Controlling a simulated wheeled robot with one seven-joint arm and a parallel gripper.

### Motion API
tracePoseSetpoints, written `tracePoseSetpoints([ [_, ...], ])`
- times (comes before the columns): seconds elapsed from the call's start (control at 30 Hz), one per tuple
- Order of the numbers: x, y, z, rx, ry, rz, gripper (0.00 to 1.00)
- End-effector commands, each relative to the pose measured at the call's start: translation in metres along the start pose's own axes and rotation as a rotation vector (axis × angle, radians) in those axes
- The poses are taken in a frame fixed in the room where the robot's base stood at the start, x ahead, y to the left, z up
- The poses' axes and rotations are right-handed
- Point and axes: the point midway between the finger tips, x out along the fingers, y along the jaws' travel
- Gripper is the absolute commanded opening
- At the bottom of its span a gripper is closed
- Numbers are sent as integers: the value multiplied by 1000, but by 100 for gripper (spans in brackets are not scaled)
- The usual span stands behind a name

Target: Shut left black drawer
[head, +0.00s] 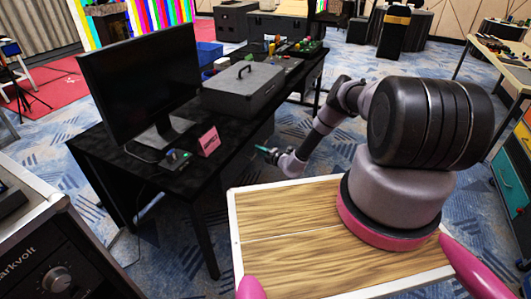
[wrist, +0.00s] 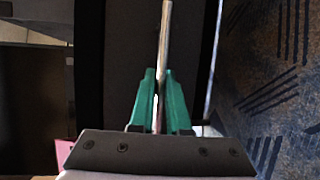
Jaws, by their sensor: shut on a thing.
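My gripper (head: 266,152) reaches the side of the black desk in the head view, just below the level of its top. In the wrist view, the teal fingers of my gripper (wrist: 160,95) are closed together on a thin, pale bar handle (wrist: 165,35). Behind the handle is a dark panel, which looks like the black drawer (wrist: 128,50). In the head view the drawer is not clearly made out under the desk edge, and I cannot tell how far out it stands.
The black desk (head: 95,143) carries a monitor (head: 142,85), a grey case (head: 242,88) and a pink card (head: 208,141). A dark machine (head: 55,250) stands at the lower left. A wooden table (head: 497,60) stands at the right. Patterned blue carpet lies around the desk.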

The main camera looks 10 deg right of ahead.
Motion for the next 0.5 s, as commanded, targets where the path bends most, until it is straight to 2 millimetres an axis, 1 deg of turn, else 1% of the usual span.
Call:
tracePoseSetpoints([
  [0.03,3,1,-2,0,1,0,0],
  [0.27,3,1,-2,0,2,0,0],
  [0.3,3,1,-2,0,2,0,29],
  [0.33,3,1,-2,0,2,0,41],
  [0.37,3,1,-2,0,2,0,45],
  [0.5,3,2,-2,0,2,2,45],
])
